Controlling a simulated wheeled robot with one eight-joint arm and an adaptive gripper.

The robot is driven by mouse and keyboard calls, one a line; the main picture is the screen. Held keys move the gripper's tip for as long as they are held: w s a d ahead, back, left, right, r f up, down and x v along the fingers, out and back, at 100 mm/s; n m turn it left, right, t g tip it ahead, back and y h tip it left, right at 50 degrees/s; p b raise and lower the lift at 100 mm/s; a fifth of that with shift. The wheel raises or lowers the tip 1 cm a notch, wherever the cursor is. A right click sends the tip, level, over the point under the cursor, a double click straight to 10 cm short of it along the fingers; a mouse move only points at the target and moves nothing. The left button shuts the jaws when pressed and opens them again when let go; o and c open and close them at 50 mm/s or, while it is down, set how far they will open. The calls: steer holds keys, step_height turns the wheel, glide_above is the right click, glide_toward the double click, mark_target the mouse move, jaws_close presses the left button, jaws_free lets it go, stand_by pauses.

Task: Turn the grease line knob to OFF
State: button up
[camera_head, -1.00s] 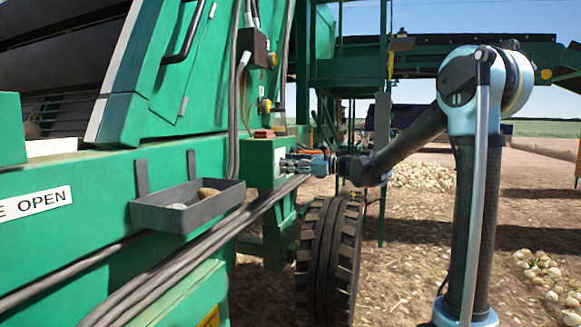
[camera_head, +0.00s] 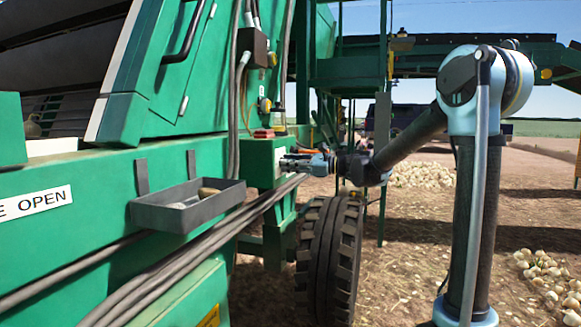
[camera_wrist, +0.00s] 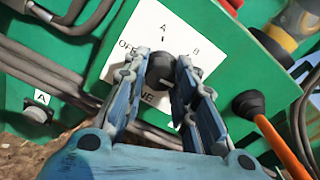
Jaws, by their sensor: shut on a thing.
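The grease line knob (camera_wrist: 160,69) is round and black. It sits on a white label plate (camera_wrist: 205,52) with OFF at the left, A at the top and B at the right; the lower lettering is partly hidden. My gripper (camera_wrist: 158,77) is shut on the knob, one blue finger on each side. Which mark the knob points to cannot be told. In the head view my gripper (camera_head: 300,164) reaches left to the green box (camera_head: 262,157) on the machine's side; the knob is too small to make out there.
An orange lever with a black end (camera_wrist: 262,112) is close right of my fingers. A small button marked A (camera_wrist: 38,110) is at the left. Hoses (camera_head: 215,240) run below the box. A grey tray (camera_head: 180,215) and a big tyre (camera_head: 328,260) are nearby.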

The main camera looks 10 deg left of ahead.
steer(key=n, duration=1.7)
steer(key=shift+n, duration=0.4)
steer(key=n, duration=1.2)
steer(key=shift+f+n, duration=0.1)
steer(key=shift+n, duration=2.2)
